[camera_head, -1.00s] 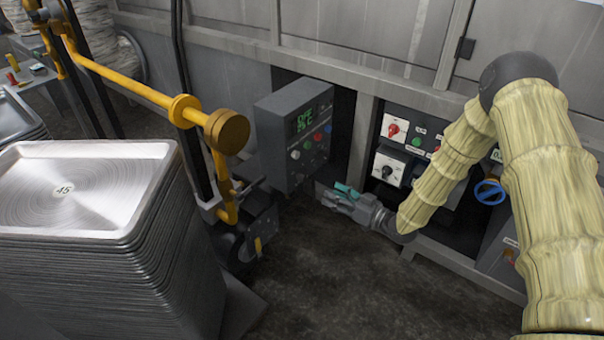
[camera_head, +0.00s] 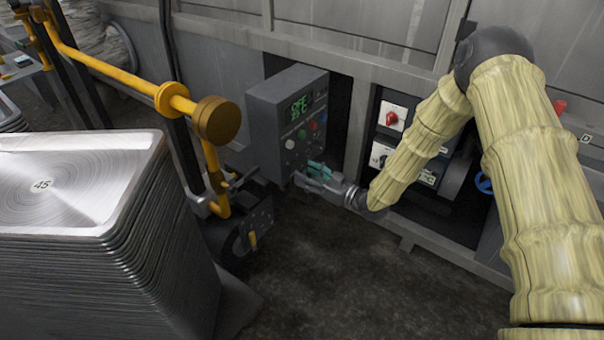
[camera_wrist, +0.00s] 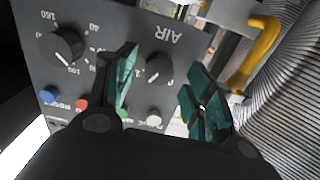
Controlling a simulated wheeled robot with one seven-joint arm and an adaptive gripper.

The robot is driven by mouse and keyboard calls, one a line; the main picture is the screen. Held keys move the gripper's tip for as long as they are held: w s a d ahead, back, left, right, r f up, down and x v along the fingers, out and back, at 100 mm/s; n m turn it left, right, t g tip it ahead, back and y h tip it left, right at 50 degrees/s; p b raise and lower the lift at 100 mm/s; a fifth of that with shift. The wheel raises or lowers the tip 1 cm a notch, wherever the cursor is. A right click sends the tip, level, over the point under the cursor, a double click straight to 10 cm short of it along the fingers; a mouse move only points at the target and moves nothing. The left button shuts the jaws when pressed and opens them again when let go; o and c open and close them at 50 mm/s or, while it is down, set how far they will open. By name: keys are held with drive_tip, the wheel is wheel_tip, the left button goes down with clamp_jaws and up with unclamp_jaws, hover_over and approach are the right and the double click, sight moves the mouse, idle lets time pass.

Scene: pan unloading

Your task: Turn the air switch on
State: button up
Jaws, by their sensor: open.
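The air switch (camera_wrist: 158,68) is a small black knob with a white pointer line, under the upside-down word AIR on a grey control panel (camera_wrist: 112,22). In the wrist view it lies between my open gripper's (camera_wrist: 163,82) teal-padded fingers. The fingers are apart, and I cannot tell if either touches the knob. In the head view my gripper (camera_head: 318,178) is at the lower front of the grey control box (camera_head: 265,112). The air switch cannot be made out there.
A larger dial (camera_wrist: 62,48) sits beside the air switch, with several coloured buttons (camera_wrist: 82,103) nearby. A yellow pipe frame (camera_head: 215,165) and a tall stack of metal trays (camera_head: 95,265) stand left of the box. Another switch panel (camera_head: 393,117) is on the right. The floor in front is clear.

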drive_tip(key=shift+x, duration=1.35)
